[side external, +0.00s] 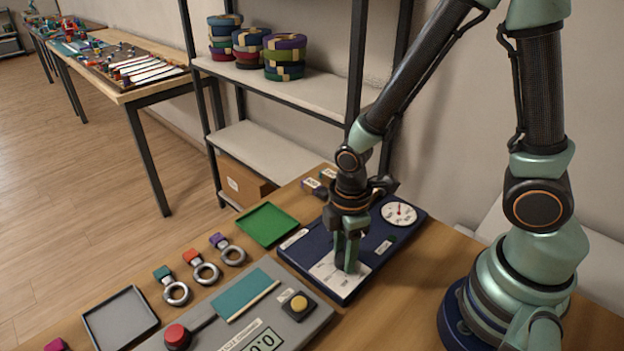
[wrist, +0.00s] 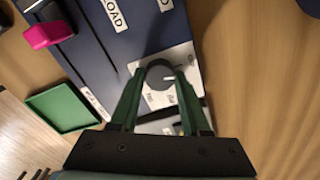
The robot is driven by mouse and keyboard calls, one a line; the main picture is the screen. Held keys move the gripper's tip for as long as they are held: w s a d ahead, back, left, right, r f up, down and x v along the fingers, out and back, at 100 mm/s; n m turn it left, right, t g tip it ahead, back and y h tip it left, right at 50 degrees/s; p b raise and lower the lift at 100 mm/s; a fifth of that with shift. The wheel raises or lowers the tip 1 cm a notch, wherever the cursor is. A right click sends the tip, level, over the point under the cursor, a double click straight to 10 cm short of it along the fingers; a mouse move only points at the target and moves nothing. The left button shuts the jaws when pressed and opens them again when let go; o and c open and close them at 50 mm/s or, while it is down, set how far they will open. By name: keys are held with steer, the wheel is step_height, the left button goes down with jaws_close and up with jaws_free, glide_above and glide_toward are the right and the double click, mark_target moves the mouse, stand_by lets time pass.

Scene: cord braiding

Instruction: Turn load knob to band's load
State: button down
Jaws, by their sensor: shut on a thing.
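My gripper (side external: 347,258) points down over the blue panel (side external: 385,249) in the side view. In the wrist view, its two green fingers (wrist: 161,82) are shut on a round grey knob (wrist: 157,74), one on each side. The knob has a white pointer mark and sits on a white scale plate (wrist: 181,53) with small printed labels, too small to read. In the side view the fingers hide the knob, and the plate (side external: 325,270) shows beside them. I cannot tell which item is the band.
A round white dial (side external: 399,213) is on the panel's far end. A green tray (side external: 268,224), tagged metal rings (side external: 205,272) and a grey unit (side external: 285,330) with a red knob (side external: 177,336), yellow button (side external: 299,302) and display stand left of the panel. A grey tray (side external: 121,318) lies front left.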

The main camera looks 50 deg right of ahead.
steer(key=m, duration=2.3)
steer(key=shift+m, duration=0.4)
stand_by(0.3)
steer(key=shift+c, duration=1.9)
jaws_free()
